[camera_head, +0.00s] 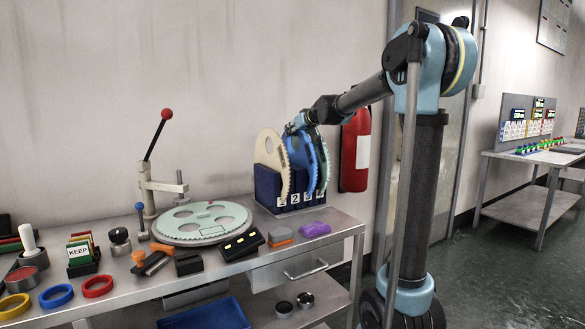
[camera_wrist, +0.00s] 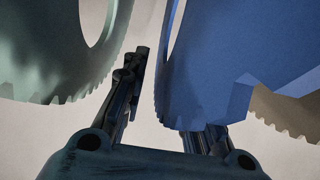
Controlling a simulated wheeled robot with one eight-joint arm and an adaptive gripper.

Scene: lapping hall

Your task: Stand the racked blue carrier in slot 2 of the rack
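The blue carrier (camera_head: 303,160) stands on edge in the rack (camera_head: 267,188), between a cream carrier (camera_head: 269,150) on its left and a pale green carrier (camera_head: 322,158) on its right. The rack is dark blue with white slot numbers in front; I cannot tell exactly which slot holds the blue carrier. My gripper (camera_head: 297,124) is at the upper edge of the carriers. In the wrist view the blue carrier (camera_wrist: 225,70) covers much of one finger. The other finger stands in the gap toward the green carrier (camera_wrist: 60,60), with visible space beside the blue one. My gripper looks open.
A pale green geared plate (camera_head: 202,222) lies on the bench left of the rack, beside a lever press (camera_head: 150,185). An orange block (camera_head: 280,237) and a purple block (camera_head: 316,229) lie in front of the rack. A red extinguisher (camera_head: 355,150) hangs behind, right of the rack.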

